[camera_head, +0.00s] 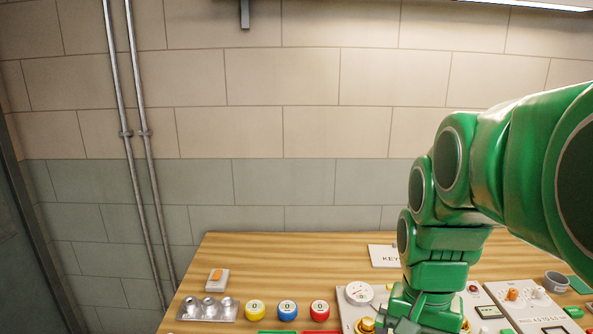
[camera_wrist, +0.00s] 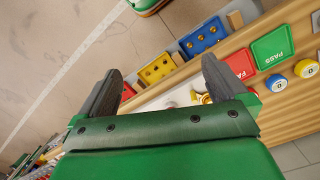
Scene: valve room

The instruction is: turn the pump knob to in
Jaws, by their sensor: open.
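A white panel (camera_head: 350,313) at the bottom of the head view carries a round white dial (camera_head: 359,293) and a brass knob (camera_head: 367,324). I cannot read any label that marks it as the pump knob. Another white panel (camera_head: 527,305) to the right carries an orange knob (camera_head: 512,294), with lettering too small to read surely. In the wrist view my gripper (camera_wrist: 160,66) is open, with its two dark fingers apart and nothing held. A brass piece (camera_wrist: 203,98) shows beside the right finger, partly hidden by it. My arm hides part of the bench in the head view.
On the wooden bench (camera_head: 250,260) stand an orange switch (camera_head: 217,275), yellow, blue and red round counters (camera_head: 287,311), a KEY card (camera_head: 384,256) and a grey cup (camera_head: 556,281).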

